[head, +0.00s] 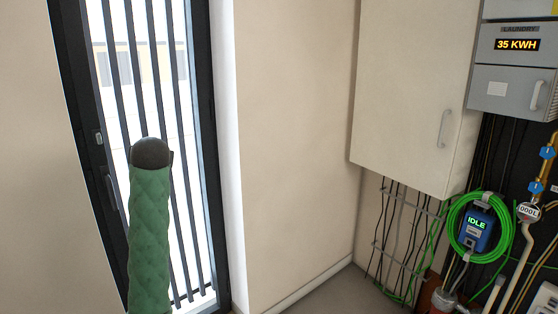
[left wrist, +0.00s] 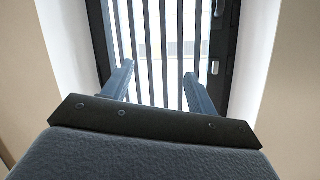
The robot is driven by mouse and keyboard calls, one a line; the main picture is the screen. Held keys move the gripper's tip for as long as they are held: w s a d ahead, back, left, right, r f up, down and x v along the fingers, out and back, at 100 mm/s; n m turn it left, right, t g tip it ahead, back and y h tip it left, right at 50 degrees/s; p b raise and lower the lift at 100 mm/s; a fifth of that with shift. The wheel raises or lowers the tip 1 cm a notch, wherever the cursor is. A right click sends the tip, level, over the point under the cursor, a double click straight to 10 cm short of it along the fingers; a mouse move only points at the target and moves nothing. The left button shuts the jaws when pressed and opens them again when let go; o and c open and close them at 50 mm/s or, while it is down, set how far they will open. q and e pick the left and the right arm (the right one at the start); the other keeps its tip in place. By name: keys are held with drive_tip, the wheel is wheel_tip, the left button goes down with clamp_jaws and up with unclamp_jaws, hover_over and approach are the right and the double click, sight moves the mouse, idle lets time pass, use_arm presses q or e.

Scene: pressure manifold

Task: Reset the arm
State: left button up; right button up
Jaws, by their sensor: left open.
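My left gripper (left wrist: 158,69) shows in the left wrist view. Its two blue-grey fingers stand wide apart, with nothing between them. Beyond the fingers is a barred glass door (left wrist: 174,38), which I also see at the left of the head view (head: 188,205). The fingers show no contact with it. In the head view, a green quilted part with a dark rounded end rises in front of the door, and I take it for my own arm. No gripper fingers show in the head view. My right gripper is in neither view.
A beige wall cabinet (head: 405,90) hangs right of centre. Beside it are a grey meter box (head: 497,90) reading 35 KWH, a coiled green cable (head: 456,240) around a blue IDLE unit (head: 476,228), and pipes with blue valves (head: 547,152). Bare wall (head: 290,130) lies between door and cabinet.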

use_arm(q)
drive_tip(key=s+d+f+m+g+h, duration=0.1)
drive_tip(key=s+d+f+h, duration=0.1)
drive_tip(key=s+d+f, duration=0.55)
drive_tip(key=s+d+f+m+g+h+p, duration=0.1)
drive_tip(key=s+d+f+m+h, duration=0.15)
drive_tip(key=s+d+f, duration=0.5)
drive_tip(key=s+d+f+m+g+h, duration=0.1)
drive_tip(key=s+d+f+h, duration=0.2)
drive_tip(key=s+f, duration=0.75)
drive_tip(key=s+d+f+g, duration=0.2)
drive_tip(key=s+f+g, duration=0.1)
drive_tip(key=s+f, duration=1)
drive_tip(key=s+d+f+g+p, duration=0.1)
drive_tip(key=s+f+g, duration=0.3)
drive_tip(key=s+f, duration=0.9)
drive_tip(key=s+d, duration=0.1)
drive_tip(key=s, duration=0.3)
drive_tip(key=shift+d+h, duration=0.35)
drive_tip(key=shift+d, duration=0.05)
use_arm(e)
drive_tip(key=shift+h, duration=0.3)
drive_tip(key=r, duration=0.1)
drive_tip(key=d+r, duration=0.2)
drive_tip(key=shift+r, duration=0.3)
use_arm(q)
drive_tip(key=shift+s+p, duration=0.1)
drive_tip(key=shift+p, duration=0.2)
